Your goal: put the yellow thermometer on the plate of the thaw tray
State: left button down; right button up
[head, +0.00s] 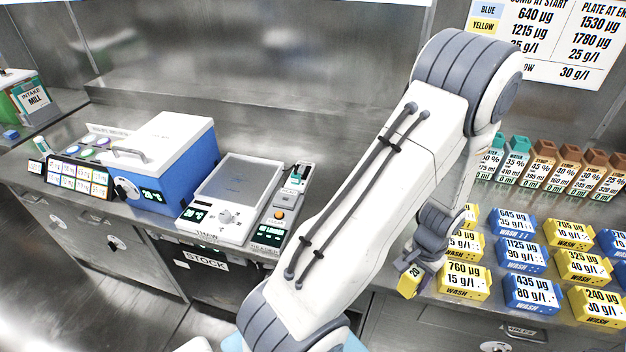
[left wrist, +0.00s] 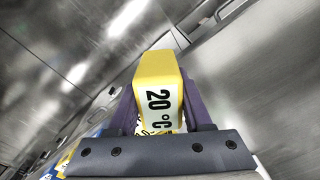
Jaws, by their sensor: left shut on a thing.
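The yellow thermometer (head: 411,282) is in my left gripper (head: 418,266), which is shut on it. In the left wrist view the yellow thermometer (left wrist: 158,92) stands between the fingers, its label reading 20 °C. In the head view it hangs at the counter's front edge, just left of the yellow wash blocks. The thaw tray (head: 217,218) is left of my arm on the counter, well apart from the thermometer. Its grey plate (head: 236,181) looks bare. My right gripper is not in view.
A reader (head: 270,232) stands right of the thaw tray, and a blue box with a white lid (head: 170,150) stands left of it. Several yellow and blue wash blocks (head: 527,256) fill the counter at right. Several bottles (head: 545,170) stand behind them.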

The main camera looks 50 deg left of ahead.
aim_at(237, 186)
jog(key=z, duration=2.15)
jog(key=k, duration=2.15)
jog(key=u, duration=2.1)
jog(key=i, duration=0.5)
